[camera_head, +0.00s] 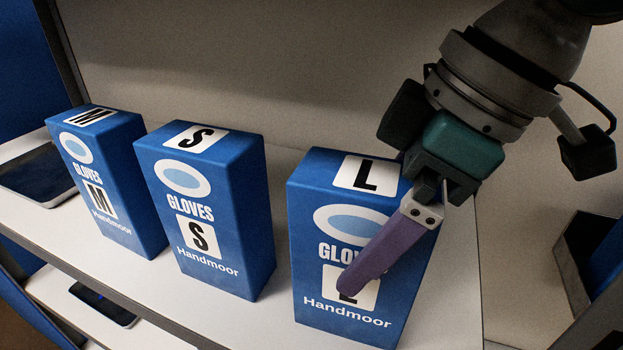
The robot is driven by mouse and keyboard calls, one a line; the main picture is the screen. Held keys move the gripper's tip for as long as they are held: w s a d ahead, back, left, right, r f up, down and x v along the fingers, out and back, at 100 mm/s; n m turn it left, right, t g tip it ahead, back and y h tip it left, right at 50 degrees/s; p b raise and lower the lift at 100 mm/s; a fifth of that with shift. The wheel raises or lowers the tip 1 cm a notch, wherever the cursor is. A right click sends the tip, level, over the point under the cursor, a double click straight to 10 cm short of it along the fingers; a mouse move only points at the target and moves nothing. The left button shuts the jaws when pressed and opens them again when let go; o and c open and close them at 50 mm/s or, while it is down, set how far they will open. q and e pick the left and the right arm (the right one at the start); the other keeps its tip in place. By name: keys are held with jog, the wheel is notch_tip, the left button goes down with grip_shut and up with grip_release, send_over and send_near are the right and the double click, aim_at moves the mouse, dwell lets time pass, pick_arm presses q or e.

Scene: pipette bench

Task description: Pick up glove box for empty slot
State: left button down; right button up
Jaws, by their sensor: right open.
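Three blue Handmoor glove boxes stand upright in a row on a white shelf (195,314). The box marked M (127,233) is at the left, the box marked S (240,272) is in the middle, and the box marked L (310,270) is at the right. My right gripper (352,288) comes in from the upper right, with a purple finger in front of the L box, covering part of its front label. It is open and holds nothing. Whether the finger touches the box is unclear. The second finger is not clearly visible. My left gripper is not in view.
A dark flat tray (40,176) lies on the shelf at the far left, beside the M box. Another dark device (104,305) sits on a lower level. A dark-edged bin with something blue (606,260) is at the right edge. Gaps separate the boxes.

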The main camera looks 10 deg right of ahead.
jog(key=shift+f, duration=0.1)
jog(key=shift+c, duration=0.4)
grip_shut()
dwell(0.3)
